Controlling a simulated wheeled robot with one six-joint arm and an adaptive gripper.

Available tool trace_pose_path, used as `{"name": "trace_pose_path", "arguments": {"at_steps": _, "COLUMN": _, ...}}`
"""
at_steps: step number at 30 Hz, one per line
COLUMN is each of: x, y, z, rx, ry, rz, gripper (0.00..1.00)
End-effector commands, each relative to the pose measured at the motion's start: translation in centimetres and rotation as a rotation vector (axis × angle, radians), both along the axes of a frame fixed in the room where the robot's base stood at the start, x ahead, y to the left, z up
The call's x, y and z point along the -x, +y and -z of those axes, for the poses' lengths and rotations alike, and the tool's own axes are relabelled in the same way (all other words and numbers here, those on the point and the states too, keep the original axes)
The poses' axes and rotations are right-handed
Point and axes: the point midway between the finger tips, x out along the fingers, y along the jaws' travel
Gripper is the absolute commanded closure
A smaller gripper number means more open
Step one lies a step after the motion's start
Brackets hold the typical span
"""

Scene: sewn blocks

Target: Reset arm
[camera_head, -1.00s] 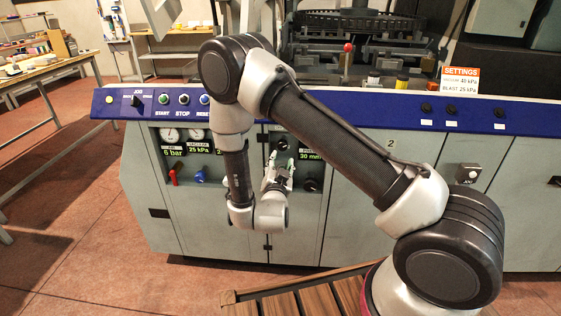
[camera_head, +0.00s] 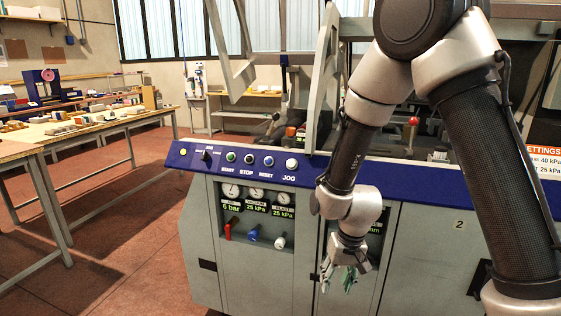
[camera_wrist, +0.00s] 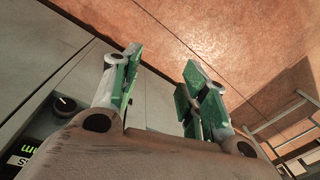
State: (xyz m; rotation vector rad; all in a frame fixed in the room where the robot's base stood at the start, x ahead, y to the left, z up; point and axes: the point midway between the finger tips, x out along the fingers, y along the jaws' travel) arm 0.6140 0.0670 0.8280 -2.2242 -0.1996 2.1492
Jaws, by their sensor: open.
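My arm is raised in front of the grey and blue machine (camera_head: 415,265), with its elbow at the top of the head view. My gripper (camera_head: 342,278) hangs below the wrist, in front of the machine's lower cabinet doors and right of the gauges. The wrist view also shows my gripper (camera_wrist: 160,75), with its green-padded fingers apart and nothing between them. Red-brown floor shows beyond the fingertips. Part of the machine's panel is hidden behind the arm.
The blue control panel (camera_head: 330,178) has several buttons. Below it are gauges (camera_head: 257,197) and red, blue and white knobs. A long workbench (camera_head: 85,128) with small items stands at the left. Open floor (camera_head: 120,235) lies between bench and machine.

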Motion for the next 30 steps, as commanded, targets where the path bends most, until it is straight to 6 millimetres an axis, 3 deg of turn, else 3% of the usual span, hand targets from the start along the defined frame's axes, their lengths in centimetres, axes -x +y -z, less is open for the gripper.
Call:
{"name": "trace_pose_path", "arguments": {"at_steps": 1, "x": 0.9, "y": -1.3, "z": -2.9, "rx": -0.003, "ry": 0.023, "rz": -0.033, "gripper": 0.56}}
{"name": "trace_pose_path", "arguments": {"at_steps": 6, "x": 5.1, "y": -6.8, "z": -11.1, "rx": 0.023, "ry": 0.096, "rz": -0.134, "gripper": 0.56}}
{"name": "trace_pose_path", "arguments": {"at_steps": 15, "x": 12.1, "y": -16.4, "z": -22.1, "rx": 0.098, "ry": 0.003, "rz": -0.121, "gripper": 0.56}}
{"name": "trace_pose_path", "arguments": {"at_steps": 18, "x": 13.2, "y": -18.5, "z": -24.7, "rx": 0.107, "ry": -0.11, "rz": -0.067, "gripper": 0.56}}
{"name": "trace_pose_path", "arguments": {"at_steps": 24, "x": 14.8, "y": -20.7, "z": -28.4, "rx": 0.103, "ry": -0.295, "rz": 0.037, "gripper": 0.56}}
{"name": "trace_pose_path", "arguments": {"at_steps": 30, "x": 15.4, "y": -21.6, "z": -29.4, "rx": 0.107, "ry": -0.341, "rz": 0.087, "gripper": 0.56}}
